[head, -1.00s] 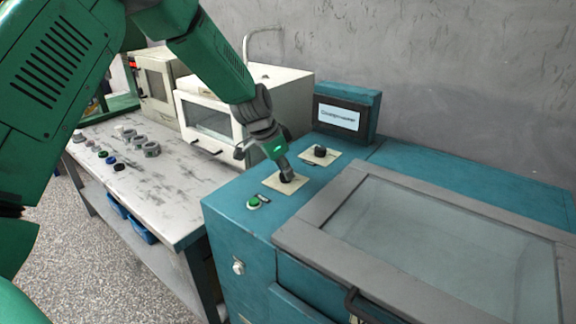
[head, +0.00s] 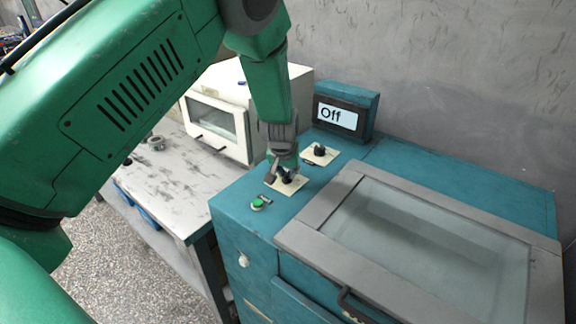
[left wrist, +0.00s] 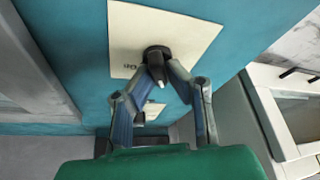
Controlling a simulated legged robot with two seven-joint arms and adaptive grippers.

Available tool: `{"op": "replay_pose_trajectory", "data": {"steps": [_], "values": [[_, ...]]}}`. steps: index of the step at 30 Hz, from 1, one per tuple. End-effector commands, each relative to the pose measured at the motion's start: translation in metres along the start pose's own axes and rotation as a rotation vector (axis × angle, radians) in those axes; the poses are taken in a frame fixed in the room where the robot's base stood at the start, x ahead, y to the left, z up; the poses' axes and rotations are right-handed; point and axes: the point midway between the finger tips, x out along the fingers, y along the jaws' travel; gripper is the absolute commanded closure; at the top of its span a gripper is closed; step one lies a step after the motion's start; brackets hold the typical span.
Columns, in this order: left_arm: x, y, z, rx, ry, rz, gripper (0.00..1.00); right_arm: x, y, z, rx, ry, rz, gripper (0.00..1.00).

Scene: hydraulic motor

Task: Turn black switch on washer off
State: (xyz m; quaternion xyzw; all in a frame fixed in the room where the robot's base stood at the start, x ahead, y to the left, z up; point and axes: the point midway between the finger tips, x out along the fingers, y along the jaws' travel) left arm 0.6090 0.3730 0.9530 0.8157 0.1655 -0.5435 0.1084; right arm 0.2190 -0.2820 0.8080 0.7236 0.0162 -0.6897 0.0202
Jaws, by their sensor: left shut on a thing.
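The washer (head: 235,215) is a teal machine with a grey-framed glass lid. Its black switch (head: 287,180) sits on a cream plate near the left edge of the top, and also shows in the left wrist view (left wrist: 156,56). My left gripper (head: 281,172) reaches down from above and is shut on the switch, with a finger on each side of it, partly hiding it in the head view. My right gripper is not in view.
A second black knob (head: 319,150) on its own plate stands just behind the switch. A green button (head: 260,203) lies in front. A worktable (head: 165,190) with a white oven-like box (head: 215,125) is on the left, and a grey wall is behind.

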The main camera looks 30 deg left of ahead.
Motion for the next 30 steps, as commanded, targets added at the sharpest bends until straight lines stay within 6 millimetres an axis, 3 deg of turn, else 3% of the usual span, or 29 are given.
{"op": "replay_pose_trajectory", "data": {"steps": [1,12,30], "values": [[0.001,-0.001,0.007,-0.029,-0.017,-0.021,1.00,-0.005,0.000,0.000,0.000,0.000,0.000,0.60],[0.003,0.000,0.008,-0.235,-0.019,-0.104,1.00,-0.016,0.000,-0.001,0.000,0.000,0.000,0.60],[0.005,0.002,0.010,-0.301,-0.023,-0.128,1.00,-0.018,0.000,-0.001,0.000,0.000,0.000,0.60]]}}
